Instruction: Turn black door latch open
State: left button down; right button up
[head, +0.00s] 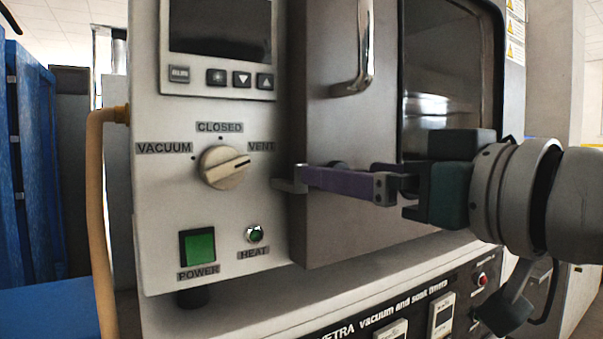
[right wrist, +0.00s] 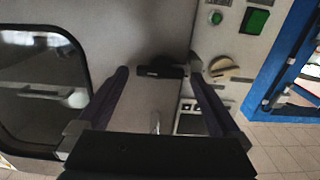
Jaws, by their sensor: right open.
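The black door latch (right wrist: 162,71) shows in the right wrist view as a short dark bar at the door's edge, between my two fingertips. A gap shows on both sides of it. My right gripper (right wrist: 158,76) is open around it, with no clear contact. In the head view the right gripper (head: 312,180) comes in from the right, its purple fingers in front of the door (head: 330,130). There the fingers mostly hide the latch, so its angle is hard to tell. My left gripper is not in view.
A chrome handle (head: 362,65) stands out above the fingers. Left of the door's edge are a cream valve knob (head: 223,167), a green power switch (head: 198,246) and a display (head: 220,27). A tan hose (head: 100,200) runs down the left side.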

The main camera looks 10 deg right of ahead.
jog(key=shift+c, duration=0.4)
jog(key=c, duration=1.2)
jog(key=n+p, duration=0.5)
jog(key=n, duration=0.4)
jog(key=n+p, duration=0.5)
jog(key=n, duration=0.3)
jog(key=shift+s+a+f+n+p, duration=0.1)
jog(key=shift+a+f+n+p, duration=0.1)
jog(key=shift+n+p, duration=0.15)
jog(key=shift+n, duration=0.25)
jog(key=o, duration=1.3)
